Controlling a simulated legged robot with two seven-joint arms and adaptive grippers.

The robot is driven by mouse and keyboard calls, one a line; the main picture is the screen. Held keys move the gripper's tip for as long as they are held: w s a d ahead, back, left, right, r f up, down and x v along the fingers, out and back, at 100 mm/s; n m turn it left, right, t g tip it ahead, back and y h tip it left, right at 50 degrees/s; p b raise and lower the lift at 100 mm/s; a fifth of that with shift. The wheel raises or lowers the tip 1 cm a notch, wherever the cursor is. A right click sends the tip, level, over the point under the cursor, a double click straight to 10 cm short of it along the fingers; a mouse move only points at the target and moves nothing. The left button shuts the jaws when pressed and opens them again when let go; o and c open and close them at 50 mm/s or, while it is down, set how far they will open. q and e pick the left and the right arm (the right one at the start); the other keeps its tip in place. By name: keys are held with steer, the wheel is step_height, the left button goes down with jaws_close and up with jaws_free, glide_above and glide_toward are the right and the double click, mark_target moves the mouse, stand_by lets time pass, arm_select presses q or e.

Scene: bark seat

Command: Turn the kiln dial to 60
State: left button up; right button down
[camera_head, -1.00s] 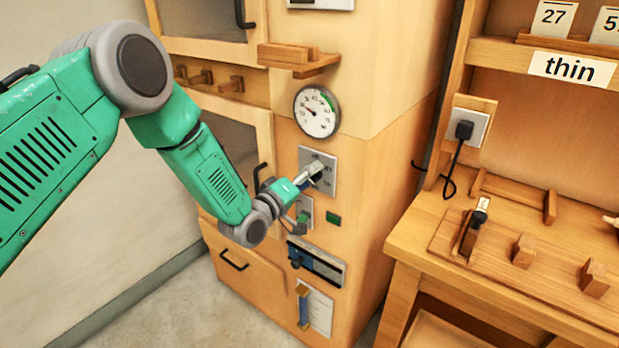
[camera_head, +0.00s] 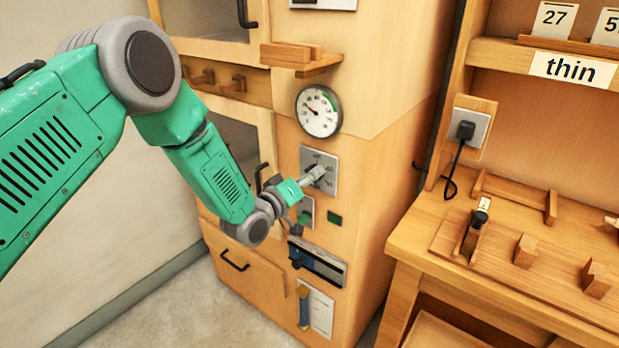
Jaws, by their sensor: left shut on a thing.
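The kiln (camera_head: 370,75) is a tall light-wood cabinet in the middle of the head view. Its dial plate (camera_head: 329,159) is a grey square with small dark markings, below a round gauge (camera_head: 318,111). My left gripper (camera_head: 316,174) reaches in from the left and is shut at the plate's middle, on the dial knob. The knob itself is mostly hidden by the fingers, so I cannot read its setting. Markings that look like 40 and 50 show at the plate's right side. My right gripper is not in view.
Below the dial are a small grey plate with a green part (camera_head: 305,212), a dark green square (camera_head: 334,219) and a slotted panel (camera_head: 317,262). A wooden bench (camera_head: 430,233) stands close at the right. A small shelf (camera_head: 302,64) juts out above the gauge.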

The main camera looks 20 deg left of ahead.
arm_select(q)
steer(key=m, duration=0.4)
steer(key=shift+s+d+f+m+b, duration=0.1)
steer(key=shift+s+f+m+b, duration=0.05)
steer(key=shift+f+m+b, duration=0.2)
steer(key=m, duration=0.4)
steer(key=shift+b, duration=0.35)
steer(key=shift+m, duration=0.25)
steer(key=shift+r, duration=0.1)
steer(key=o, duration=1)
steer(key=shift+o, duration=0.8)
steer(key=shift+w, duration=0.25)
steer(key=shift+s+r, duration=0.1)
